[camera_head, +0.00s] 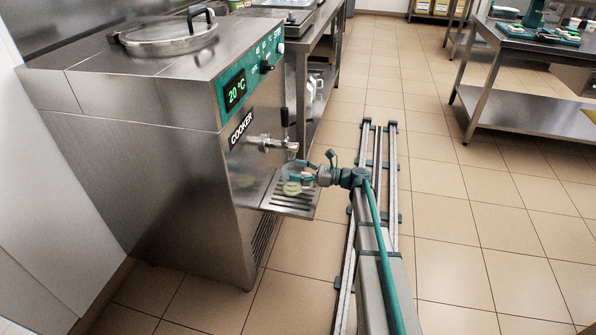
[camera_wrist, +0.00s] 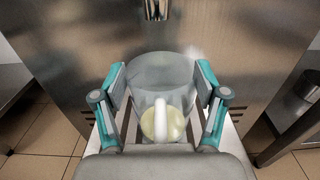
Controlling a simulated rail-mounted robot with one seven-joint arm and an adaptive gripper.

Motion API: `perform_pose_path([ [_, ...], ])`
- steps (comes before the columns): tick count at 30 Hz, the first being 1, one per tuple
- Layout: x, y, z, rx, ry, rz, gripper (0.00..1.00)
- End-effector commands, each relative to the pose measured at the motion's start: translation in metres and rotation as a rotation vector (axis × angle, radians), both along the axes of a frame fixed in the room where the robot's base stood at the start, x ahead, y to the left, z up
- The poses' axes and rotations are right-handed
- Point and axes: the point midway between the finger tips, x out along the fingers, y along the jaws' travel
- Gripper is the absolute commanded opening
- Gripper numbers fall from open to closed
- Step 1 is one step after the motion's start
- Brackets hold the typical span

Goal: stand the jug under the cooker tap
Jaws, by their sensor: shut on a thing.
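The jug (camera_head: 293,187) is clear, with a pale yellow patch low on it. In the head view it is at the slatted drip tray (camera_head: 288,206) on the cooker's front, below the cooker tap (camera_head: 272,143). I cannot tell whether its base touches the tray. In the wrist view the jug (camera_wrist: 160,72) looks upright, its white handle facing me, with the tap (camera_wrist: 156,10) beyond it. My gripper (camera_wrist: 159,84) has one teal finger on each side of the jug, shut on it. In the head view my gripper (camera_head: 300,178) partly hides the jug.
The steel cooker (camera_head: 160,150) has a green display reading 20 °C and a round lid (camera_head: 165,35) on top. A steel table (camera_head: 312,65) stands behind it. Another steel table (camera_head: 525,60) with items is at the upper right. The tiled floor on the right is clear.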

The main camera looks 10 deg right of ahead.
Motion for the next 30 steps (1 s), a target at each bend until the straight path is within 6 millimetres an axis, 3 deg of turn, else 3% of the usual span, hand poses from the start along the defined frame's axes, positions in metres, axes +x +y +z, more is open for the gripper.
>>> perform_pose_path([
  [1, 0.000, 0.000, -0.001, 0.000, 0.001, 0.000, 0.18],
  [2, 0.000, 0.000, -0.001, 0.000, 0.001, 0.000, 0.76],
  [6, 0.000, 0.000, -0.001, 0.000, 0.000, 0.000, 0.97],
  [19, 0.000, 0.000, 0.002, 0.000, -0.001, 0.000, 0.97],
  [23, -0.006, -0.013, 0.003, 0.000, 0.001, -0.002, 0.97],
  [30, -0.025, -0.054, 0.004, 0.000, 0.000, -0.004, 0.97],
])
